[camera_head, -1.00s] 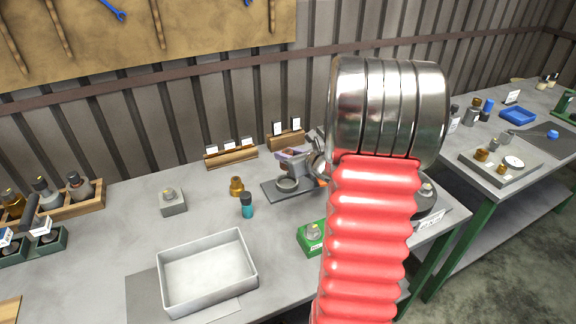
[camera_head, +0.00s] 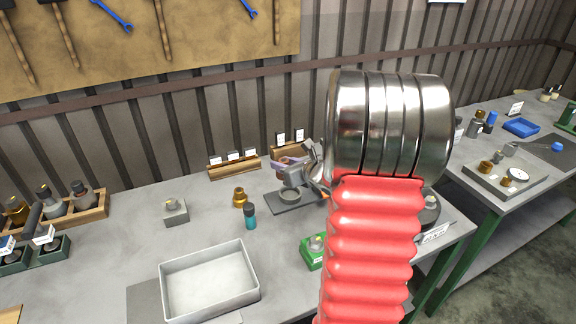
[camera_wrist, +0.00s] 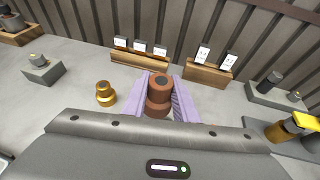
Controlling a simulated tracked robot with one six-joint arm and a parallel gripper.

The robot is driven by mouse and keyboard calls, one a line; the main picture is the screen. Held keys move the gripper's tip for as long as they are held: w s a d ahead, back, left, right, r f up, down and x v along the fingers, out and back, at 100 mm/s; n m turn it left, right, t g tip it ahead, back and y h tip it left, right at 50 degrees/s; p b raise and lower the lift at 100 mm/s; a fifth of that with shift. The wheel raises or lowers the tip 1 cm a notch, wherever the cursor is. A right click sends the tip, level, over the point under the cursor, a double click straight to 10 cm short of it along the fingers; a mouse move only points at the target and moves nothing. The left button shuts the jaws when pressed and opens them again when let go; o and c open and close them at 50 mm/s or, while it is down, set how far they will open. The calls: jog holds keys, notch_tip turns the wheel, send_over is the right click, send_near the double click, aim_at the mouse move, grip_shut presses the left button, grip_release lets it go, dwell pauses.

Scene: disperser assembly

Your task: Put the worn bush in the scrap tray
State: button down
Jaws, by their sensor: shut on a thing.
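My gripper (camera_wrist: 158,92) has pale purple fingers and is shut on a brown, copper-coloured stepped bush (camera_wrist: 159,88) with a dark hole in its top. I take this for the worn bush; no label on it is legible. In the head view my gripper (camera_head: 289,163) shows left of my arm, behind the dark plate with a grey ring; the bush is hard to make out there. An empty light-grey rectangular tray (camera_head: 252,293) stands on the bench at the front. I cannot tell from any marking whether it is the scrap tray.
A green block (camera_head: 313,256) is right of the tray. Wooden card holders (camera_head: 234,168) line the wall. A blue tray (camera_head: 521,127) lies on the right bench.

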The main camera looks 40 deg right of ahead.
jog(key=w+a+f+n+y, duration=0.1)
jog(key=a+n+y, duration=0.1)
jog(key=a, duration=1.5)
jog(key=w+a+f+n+y, duration=0.1)
jog(key=a+n+y, duration=0.1)
jog(key=a, duration=1.5)
jog(key=shift+w+f+n+g+y, duration=0.3)
jog(key=shift+f+y, duration=0.1)
jog(key=shift+y, duration=0.3)
jog(key=shift+s+d, duration=0.1)
jog(key=shift+s, duration=0.1)
